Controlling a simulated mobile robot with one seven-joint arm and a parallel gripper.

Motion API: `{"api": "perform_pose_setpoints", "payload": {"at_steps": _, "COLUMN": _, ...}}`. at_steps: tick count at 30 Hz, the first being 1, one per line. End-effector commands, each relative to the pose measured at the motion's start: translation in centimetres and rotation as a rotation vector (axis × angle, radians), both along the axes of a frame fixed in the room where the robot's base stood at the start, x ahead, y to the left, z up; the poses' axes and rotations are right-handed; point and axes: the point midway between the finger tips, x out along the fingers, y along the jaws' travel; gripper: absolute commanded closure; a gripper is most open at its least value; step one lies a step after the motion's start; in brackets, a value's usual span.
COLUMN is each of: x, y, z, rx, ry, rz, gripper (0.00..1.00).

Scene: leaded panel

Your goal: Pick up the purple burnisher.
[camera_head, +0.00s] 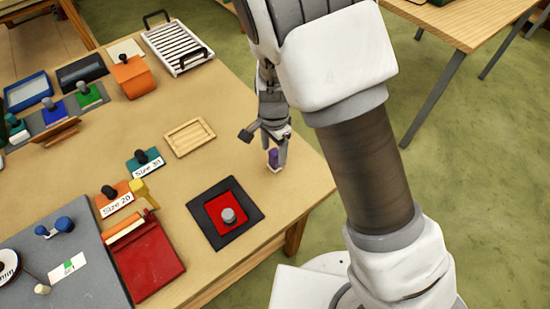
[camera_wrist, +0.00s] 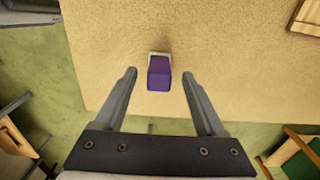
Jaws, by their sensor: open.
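The purple burnisher (camera_head: 273,157) stands near the right edge of the wooden table, under my gripper. In the wrist view the purple burnisher (camera_wrist: 159,73) shows as a purple block with a pale end, between and just beyond the fingertips. My gripper (camera_head: 262,136) is open above the table, its fingers pointing down. In the wrist view my gripper (camera_wrist: 160,74) has a finger on each side of the burnisher, with a gap on both sides. I cannot tell its exact height above the burnisher.
A shallow wooden tray (camera_head: 190,137) lies left of the burnisher. A black mat (camera_head: 208,224) with a red square (camera_head: 220,198) and grey knob lies in front. Labelled blocks, a red box (camera_head: 150,262) and a white rack (camera_head: 177,46) stand further left. The table's right edge is close.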

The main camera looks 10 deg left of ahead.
Motion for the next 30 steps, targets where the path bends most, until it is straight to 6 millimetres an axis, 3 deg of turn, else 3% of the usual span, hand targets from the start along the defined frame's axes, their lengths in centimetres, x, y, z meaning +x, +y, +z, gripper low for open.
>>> {"api": "perform_pose_setpoints", "payload": {"at_steps": 9, "x": 0.1, "y": -0.3, "z": -4.1, "rx": -0.002, "ry": 0.002, "rz": -0.001, "gripper": 0.28}}
{"api": "perform_pose_setpoints", "payload": {"at_steps": 19, "x": 0.2, "y": -0.3, "z": -4.7, "rx": 0.000, "ry": -0.001, "rz": -0.001, "gripper": 0.28}}
{"api": "perform_pose_setpoints", "payload": {"at_steps": 30, "x": 0.2, "y": -0.3, "z": -4.6, "rx": -0.001, "ry": -0.001, "rz": -0.001, "gripper": 0.94}}
